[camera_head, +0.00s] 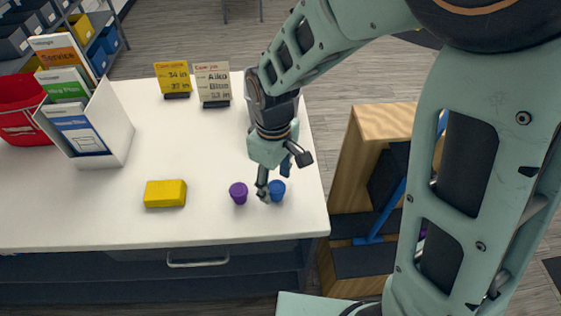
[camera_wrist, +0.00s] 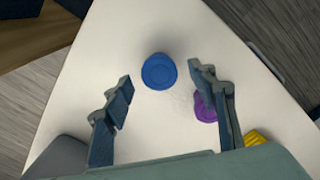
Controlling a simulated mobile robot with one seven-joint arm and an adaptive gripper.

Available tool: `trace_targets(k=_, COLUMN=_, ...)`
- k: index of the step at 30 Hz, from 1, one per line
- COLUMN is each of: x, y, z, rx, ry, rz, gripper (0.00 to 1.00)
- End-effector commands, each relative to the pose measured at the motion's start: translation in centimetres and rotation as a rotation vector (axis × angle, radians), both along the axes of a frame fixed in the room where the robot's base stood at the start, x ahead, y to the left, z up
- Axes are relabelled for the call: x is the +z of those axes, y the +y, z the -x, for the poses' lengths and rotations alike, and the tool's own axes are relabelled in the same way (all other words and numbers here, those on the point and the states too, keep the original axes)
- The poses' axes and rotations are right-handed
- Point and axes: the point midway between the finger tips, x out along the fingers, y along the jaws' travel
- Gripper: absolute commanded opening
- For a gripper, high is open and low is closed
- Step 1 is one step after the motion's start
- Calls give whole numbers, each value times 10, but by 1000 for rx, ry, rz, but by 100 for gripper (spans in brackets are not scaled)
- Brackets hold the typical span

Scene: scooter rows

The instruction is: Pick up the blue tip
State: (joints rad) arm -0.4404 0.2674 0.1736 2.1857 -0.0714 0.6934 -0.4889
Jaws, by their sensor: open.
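The blue tip (camera_head: 277,190) stands on the white table near its front right corner. In the wrist view the blue tip (camera_wrist: 159,71) is a round blue piece, seen from above, a little beyond the fingertips and roughly midway across the gap. My gripper (camera_head: 284,179) is above the table, close to the blue tip, pointing down. In the wrist view my gripper (camera_wrist: 163,82) has its fingers spread apart with nothing between them. A purple tip (camera_head: 238,193) stands just left of the blue tip; in the wrist view it (camera_wrist: 205,106) is partly hidden behind the right finger.
A yellow block (camera_head: 165,193) lies further left on the white table (camera_head: 190,130). Two small sign cards, a yellow one (camera_head: 173,77) and a pale one (camera_head: 213,82), stand at the back. A white file holder (camera_head: 112,128) with booklets and a red bin (camera_head: 22,118) are at left.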

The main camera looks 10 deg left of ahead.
Motion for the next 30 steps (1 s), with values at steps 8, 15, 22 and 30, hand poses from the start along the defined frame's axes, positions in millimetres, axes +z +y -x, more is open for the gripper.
trace_targets(k=8, x=-33, y=-4, z=3, rx=1, ry=2, rz=1, gripper=53)
trace_targets(k=15, x=-35, y=-4, z=2, rx=0, ry=0, rz=1, gripper=53)
trace_targets(k=22, x=-34, y=-4, z=2, rx=0, ry=0, rz=0, gripper=31)
trace_targets(k=30, x=-34, y=-3, z=2, rx=0, ry=0, rz=0, gripper=8)
